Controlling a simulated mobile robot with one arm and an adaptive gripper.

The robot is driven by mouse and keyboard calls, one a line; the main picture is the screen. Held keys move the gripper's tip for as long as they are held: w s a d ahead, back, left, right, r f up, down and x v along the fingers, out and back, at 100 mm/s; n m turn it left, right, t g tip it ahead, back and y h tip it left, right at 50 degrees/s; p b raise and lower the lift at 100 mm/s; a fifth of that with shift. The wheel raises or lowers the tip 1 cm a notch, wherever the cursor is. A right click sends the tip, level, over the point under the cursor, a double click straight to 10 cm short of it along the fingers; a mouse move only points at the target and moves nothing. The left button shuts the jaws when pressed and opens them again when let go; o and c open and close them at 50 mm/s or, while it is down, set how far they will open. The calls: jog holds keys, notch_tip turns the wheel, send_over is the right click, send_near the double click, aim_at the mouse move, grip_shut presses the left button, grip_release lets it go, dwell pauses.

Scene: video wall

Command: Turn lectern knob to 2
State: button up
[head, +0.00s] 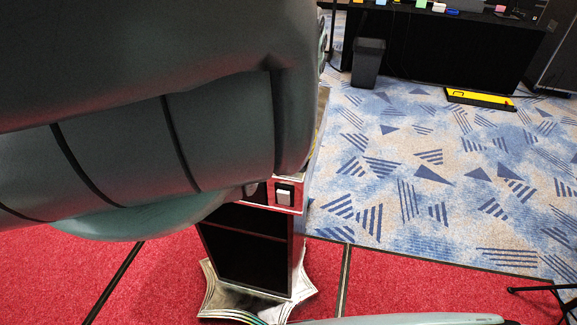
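The lectern (245,255) stands in the lower middle of the head view, a dark column on a star-shaped metal base (250,300). Its upper part and most of its top are hidden behind my large grey arm. A strip of its panel shows below the arm, with a pale rocker-like switch (284,196) in a dark frame and part of another beside it. I cannot make out the lectern knob or its setting. My gripper does not show; my arm covers the upper left of the view.
Red carpet (400,285) surrounds the lectern, with blue patterned carpet (440,170) behind and right. A black bin (368,62), a dark-draped table (445,45) and a yellow-and-black flat object (480,99) stand at the back. Dark legs (545,290) show at lower right.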

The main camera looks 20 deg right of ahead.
jog(key=shift+w+f, duration=0.1)
dwell(0.3)
jog(key=o, duration=1.2)
jog(key=shift+r, duration=0.5)
jog(key=shift+d+v, duration=0.15)
jog(key=shift+v, duration=1.65)
jog(key=shift+d+v, duration=0.15)
jog(key=shift+v, duration=1.6)
